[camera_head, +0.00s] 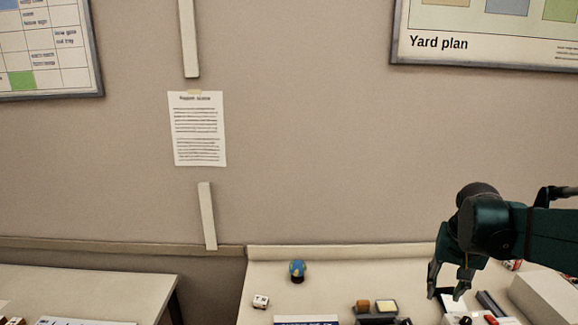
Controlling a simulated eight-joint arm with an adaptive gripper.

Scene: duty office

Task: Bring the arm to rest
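My gripper (450,280) is at the lower right of the head view, dark green and black, pointing down above the right-hand desk (333,283). Its two fingers stand apart with a gap between them. I see nothing held between them. My arm reaches in from the right edge. Small items lie below the fingertips, and the gripper hides part of that area.
A small globe (297,270) and a white die-like block (260,301) stand on the desk's left part. A dark tray (377,318) with small blocks is at the front. A pale box (545,298) is at the right. Another table (90,287) stands left, across a gap.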

